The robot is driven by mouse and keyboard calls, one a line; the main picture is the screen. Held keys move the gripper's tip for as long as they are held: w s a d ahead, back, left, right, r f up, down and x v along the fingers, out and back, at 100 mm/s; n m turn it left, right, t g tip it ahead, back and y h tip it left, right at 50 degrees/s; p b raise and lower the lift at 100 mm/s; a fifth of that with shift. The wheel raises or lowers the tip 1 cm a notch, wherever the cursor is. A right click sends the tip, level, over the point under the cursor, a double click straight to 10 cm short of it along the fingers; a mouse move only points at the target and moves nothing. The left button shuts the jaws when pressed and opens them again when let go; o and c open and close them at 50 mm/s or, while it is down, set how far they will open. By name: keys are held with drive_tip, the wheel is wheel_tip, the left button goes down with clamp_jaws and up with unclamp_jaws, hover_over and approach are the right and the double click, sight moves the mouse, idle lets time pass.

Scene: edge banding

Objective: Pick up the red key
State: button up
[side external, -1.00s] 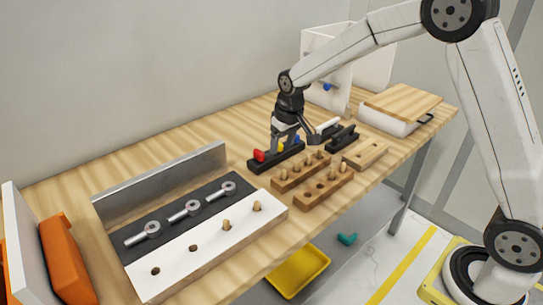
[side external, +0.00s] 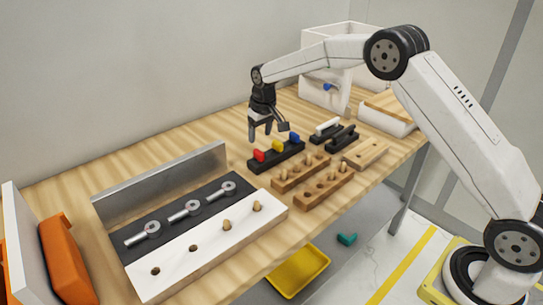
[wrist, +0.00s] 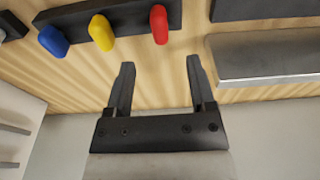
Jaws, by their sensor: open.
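The red key (side external: 259,155) stands upright at the left end of a black holder (side external: 283,161) on the wooden table. A yellow key (side external: 278,146) and a blue key (side external: 294,138) stand beside it in the same holder. My gripper (side external: 267,137) is open and empty, raised above and behind the holder. In the wrist view, the red key (wrist: 159,24) stands beyond the open fingertips (wrist: 160,65), roughly in line with the gap between them, and apart from them.
Wooden peg blocks (side external: 323,189) lie in front of the holder. A white and dark fixture (side external: 190,230) with metal eye bolts and a metal back plate (side external: 160,186) is at the left. Black holders (side external: 341,139) stand to the right. Bare table lies behind the holder.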

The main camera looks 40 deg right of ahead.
sight(259, 151)
drive_tip(key=shift+w+f, duration=0.15)
drive_tip(key=shift+f, duration=0.85)
drive_tip(key=shift+f, duration=0.15)
drive_tip(key=shift+w+f, duration=0.15)
drive_tip(key=shift+f, duration=1.1)
drive_tip(key=shift+w+f, duration=0.15)
drive_tip(key=shift+f, duration=1.05)
drive_tip(key=shift+c, duration=0.2)
clamp_jaws()
